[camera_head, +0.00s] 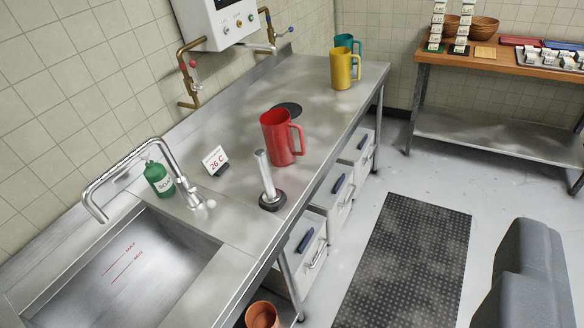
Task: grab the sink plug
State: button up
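An upright silver tube on a round dark base, which looks like the sink plug (267,184), stands on the steel counter near its front edge. It is to the right of the sink basin (123,268) and in front of the red jug. The basin looks empty, with red MAX and MIN marks on its wall. A flat dark disc (287,109) lies further back, partly behind the red jug; I cannot tell what it is. My gripper's fingertips do not show in this view.
A red jug (277,139), a temperature sign (215,160), a soap bottle (158,179) and a curved tap (135,158) stand near the plug. A yellow jug (343,69) is further back. A dark mat (405,262) covers the floor. A grey rounded shape (526,275) fills the lower right.

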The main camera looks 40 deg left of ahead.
aim_at(271, 195)
jog(key=u, duration=0.35)
jog(key=i, duration=0.9)
jog(key=u, duration=0.55)
